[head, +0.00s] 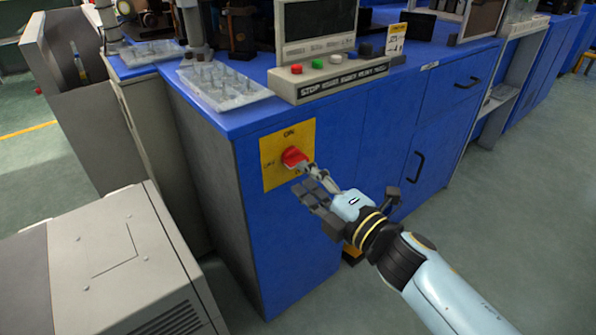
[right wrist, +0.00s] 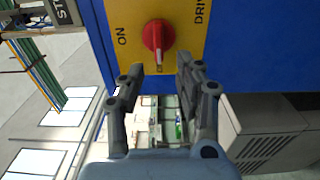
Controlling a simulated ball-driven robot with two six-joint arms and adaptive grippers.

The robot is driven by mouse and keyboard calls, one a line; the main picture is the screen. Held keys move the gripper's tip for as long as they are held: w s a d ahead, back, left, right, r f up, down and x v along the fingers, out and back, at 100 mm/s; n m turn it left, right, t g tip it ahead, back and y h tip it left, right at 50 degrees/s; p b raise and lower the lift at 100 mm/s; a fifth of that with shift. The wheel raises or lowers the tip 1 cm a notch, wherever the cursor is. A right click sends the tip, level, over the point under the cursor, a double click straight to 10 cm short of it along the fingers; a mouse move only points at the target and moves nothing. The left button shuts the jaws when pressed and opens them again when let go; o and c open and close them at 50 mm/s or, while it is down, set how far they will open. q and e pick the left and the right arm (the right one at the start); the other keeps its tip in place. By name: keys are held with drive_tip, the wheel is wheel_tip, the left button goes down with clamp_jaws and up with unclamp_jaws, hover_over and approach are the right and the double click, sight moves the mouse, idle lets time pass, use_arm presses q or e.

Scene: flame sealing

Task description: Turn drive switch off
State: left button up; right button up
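The red drive switch knob (head: 294,157) sits on a yellow plate (head: 273,177) on the blue cabinet's side. ON is lettered at the plate's top and OFF appears at its left. In the right wrist view the knob (right wrist: 158,36) has its narrow handle pointing down in the picture, with the ON lettering to its left. My right gripper (head: 312,186) is just in front of the plate, at the knob's lower right. In the right wrist view its fingers (right wrist: 158,80) are apart, with the knob just beyond the tips and nothing between them. My left gripper is out of view.
A control box (head: 335,80) with several coloured buttons and a screen stands on the blue bench top. A clear tray (head: 222,86) lies to its left. A grey machine housing (head: 105,265) stands at lower left. Open floor (head: 530,215) lies right of the cabinet.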

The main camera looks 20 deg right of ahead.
drive_tip(key=v, duration=0.8)
drive_tip(key=shift+s, duration=0.2)
drive_tip(key=shift+d, duration=0.1)
